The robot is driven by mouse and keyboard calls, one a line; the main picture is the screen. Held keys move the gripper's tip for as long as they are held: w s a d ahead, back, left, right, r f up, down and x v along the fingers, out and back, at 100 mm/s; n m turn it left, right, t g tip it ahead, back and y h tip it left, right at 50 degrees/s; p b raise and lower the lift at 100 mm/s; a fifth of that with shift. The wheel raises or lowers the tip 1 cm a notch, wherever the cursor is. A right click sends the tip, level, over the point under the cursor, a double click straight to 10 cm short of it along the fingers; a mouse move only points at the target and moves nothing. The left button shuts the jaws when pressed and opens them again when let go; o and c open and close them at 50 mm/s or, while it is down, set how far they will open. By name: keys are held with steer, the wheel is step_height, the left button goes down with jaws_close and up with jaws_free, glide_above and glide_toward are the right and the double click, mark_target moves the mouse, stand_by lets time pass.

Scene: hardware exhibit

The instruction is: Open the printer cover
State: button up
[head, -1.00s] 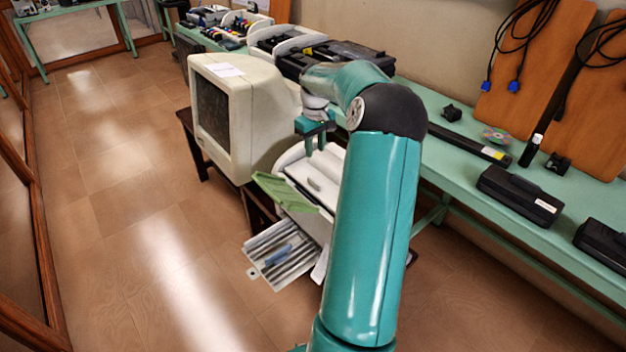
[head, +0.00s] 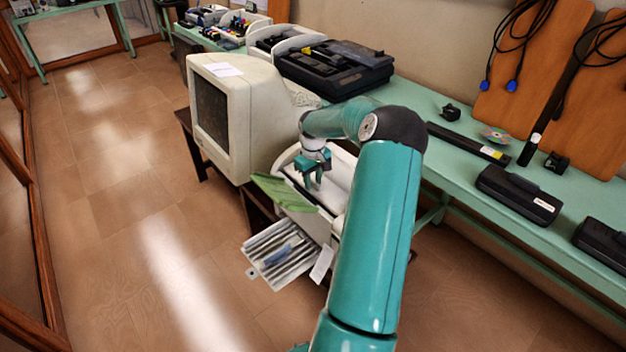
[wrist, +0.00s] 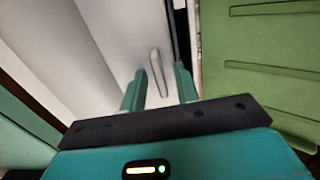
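The white printer (head: 333,229) stands low beside the monitor, with a green flap (head: 284,191) sticking out at its front; the flap also fills the right of the wrist view (wrist: 262,60). The pale printer cover (head: 340,172) lies under my gripper (head: 314,184), and the arm hides part of it. In the wrist view the cover (wrist: 110,35) has a slim raised handle (wrist: 157,72). My gripper's fingers (wrist: 159,92) are apart, and the handle appears in the gap between them. I cannot tell whether they touch it.
A large old monitor (head: 240,118) stands left of the printer. A ribbed tray (head: 281,255) sticks out low at the front. The green bench (head: 455,185) with black devices runs along the right wall. The floor at left (head: 120,220) is clear.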

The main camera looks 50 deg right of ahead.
jaws_close()
steer(key=shift+r, duration=0.1)
